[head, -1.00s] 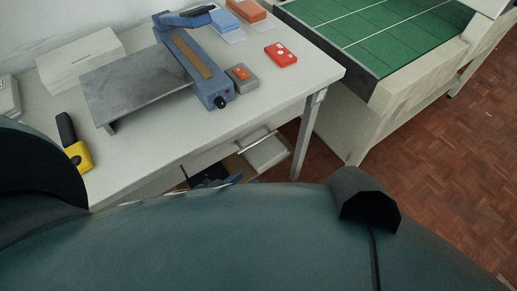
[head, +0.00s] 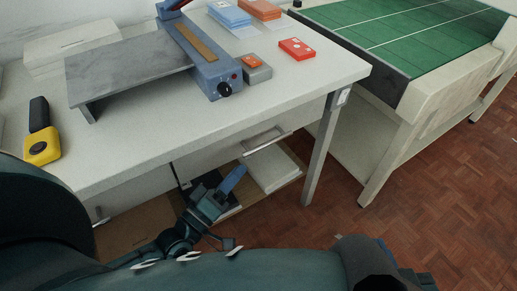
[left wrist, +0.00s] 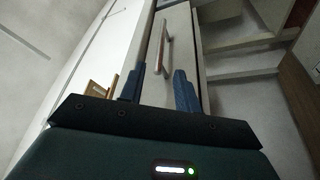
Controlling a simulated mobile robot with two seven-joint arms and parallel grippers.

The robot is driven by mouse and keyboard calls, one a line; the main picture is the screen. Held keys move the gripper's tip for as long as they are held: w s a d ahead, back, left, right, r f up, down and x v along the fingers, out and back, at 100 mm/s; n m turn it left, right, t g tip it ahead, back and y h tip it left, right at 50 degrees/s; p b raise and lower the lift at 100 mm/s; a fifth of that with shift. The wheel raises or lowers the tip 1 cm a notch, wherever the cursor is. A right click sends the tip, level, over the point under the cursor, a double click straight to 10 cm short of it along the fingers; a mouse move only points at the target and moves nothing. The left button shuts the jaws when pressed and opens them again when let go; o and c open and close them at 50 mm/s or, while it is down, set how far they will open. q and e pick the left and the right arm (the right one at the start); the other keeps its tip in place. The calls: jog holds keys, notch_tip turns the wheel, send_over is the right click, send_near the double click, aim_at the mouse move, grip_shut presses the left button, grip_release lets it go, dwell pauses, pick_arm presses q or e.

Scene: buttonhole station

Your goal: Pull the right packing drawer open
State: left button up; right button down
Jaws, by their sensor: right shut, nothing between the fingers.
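The right packing drawer (head: 225,153) is a pale front under the white table, flush with the table's front as far as I can see. That gripper is open and empty, apart from the handle. In the head view my left gripper (head: 231,181) is below and in front of the handle. My right gripper (head: 424,280) shows only partly at the lower right, shut.
The table (head: 150,140) carries a blue-grey press (head: 205,60), a yellow-and-black tool (head: 42,145) and a red box (head: 297,48). A shelf below holds a white stack (head: 272,167). A table leg (head: 325,150) stands right of the drawer. Floor (head: 440,190) is open at right.

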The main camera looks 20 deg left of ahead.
aim_at(258, 147)
pick_arm(q)
jog(key=x, duration=0.9)
jog(key=shift+c, duration=0.5)
grip_shut()
